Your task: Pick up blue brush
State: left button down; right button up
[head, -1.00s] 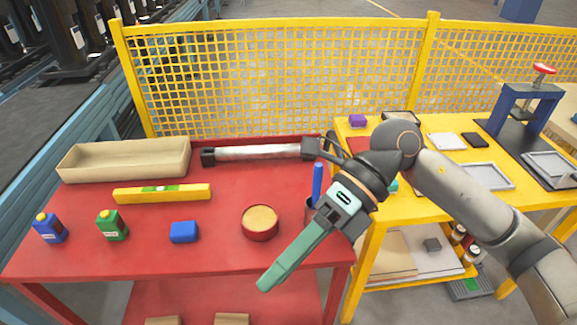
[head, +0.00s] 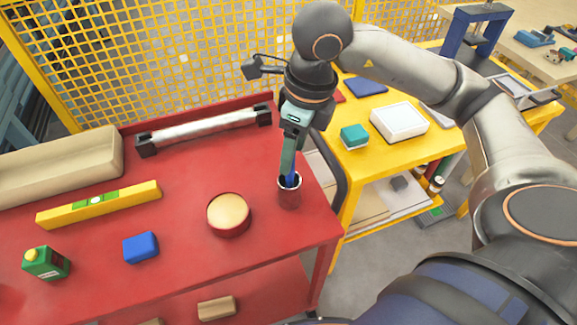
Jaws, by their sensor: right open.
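The blue brush (head: 291,181) stands in a dark red cup (head: 289,195) near the right edge of the red table (head: 190,195). Only a small strip of its blue handle shows. My right gripper (head: 288,170) points down over the cup, its green fingers at the cup's mouth and in front of most of the brush. The gripper is open; I cannot tell whether the handle lies between the fingers. My left gripper is not in view.
A round tin (head: 229,214) stands left of the cup, with a blue block (head: 140,247), green bottle (head: 46,263) and yellow level (head: 98,204) farther left. A grey tube (head: 205,127) lies behind. A yellow table (head: 365,161) with a white box (head: 398,121) is at right.

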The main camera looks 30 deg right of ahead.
aim_at(287, 184)
jog(key=shift+w+a+f, duration=0.1)
jog(key=shift+w+f, duration=0.15)
jog(key=shift+f, duration=0.7)
jog(key=shift+w+a+f, duration=0.1)
jog(key=shift+w+f, duration=0.1)
jog(key=shift+f, duration=0.75)
jog(key=shift+w+f, duration=0.25)
jog(key=shift+f, duration=0.7)
grip_shut()
